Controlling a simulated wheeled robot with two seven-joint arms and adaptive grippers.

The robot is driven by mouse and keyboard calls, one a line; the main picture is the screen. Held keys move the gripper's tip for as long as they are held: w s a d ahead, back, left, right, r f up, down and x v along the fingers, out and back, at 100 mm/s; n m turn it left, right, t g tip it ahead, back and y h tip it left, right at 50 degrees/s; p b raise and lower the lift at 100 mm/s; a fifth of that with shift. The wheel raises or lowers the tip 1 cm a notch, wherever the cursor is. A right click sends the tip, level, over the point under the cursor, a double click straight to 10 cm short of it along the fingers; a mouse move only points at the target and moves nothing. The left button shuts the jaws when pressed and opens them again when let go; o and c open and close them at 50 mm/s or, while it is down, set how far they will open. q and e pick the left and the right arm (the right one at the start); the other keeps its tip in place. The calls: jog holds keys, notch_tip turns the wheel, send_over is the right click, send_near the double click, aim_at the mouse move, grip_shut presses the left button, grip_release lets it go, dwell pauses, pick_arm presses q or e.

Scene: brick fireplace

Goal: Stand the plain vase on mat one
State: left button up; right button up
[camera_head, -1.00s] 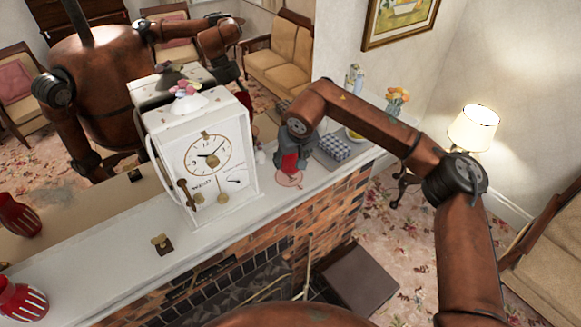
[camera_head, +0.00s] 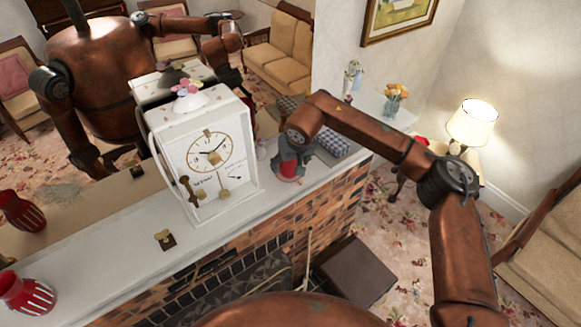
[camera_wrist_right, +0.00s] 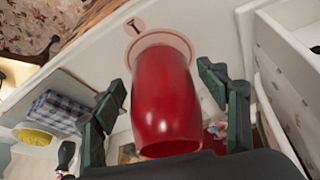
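The plain red vase (camera_wrist_right: 165,100) stands on the mantel at the right end, its open mouth toward the wrist camera. Its base is over a round pink mat (camera_wrist_right: 138,43), whose rim shows around it; a small disc with a dark mark that looks like a 1 sits at the mat's edge. The vase also shows in the head view (camera_head: 289,169), partly hidden by my right gripper (camera_head: 291,153). In the wrist view my right gripper (camera_wrist_right: 168,105) has its fingers on either side of the vase, with slim gaps showing. My left gripper is not in view; a reflected robot shows in the mirror.
A white clock (camera_head: 212,165) stands left of the vase on the mantel (camera_head: 110,262). A blue checked box (camera_head: 333,142) is close on the right. A small brass piece (camera_head: 165,239) and a striped red vase (camera_head: 28,294) are further left.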

jog(key=shift+r, duration=0.55)
jog(key=b+v, duration=0.2)
jog(key=v, duration=0.9)
jog(key=shift+b, duration=0.4)
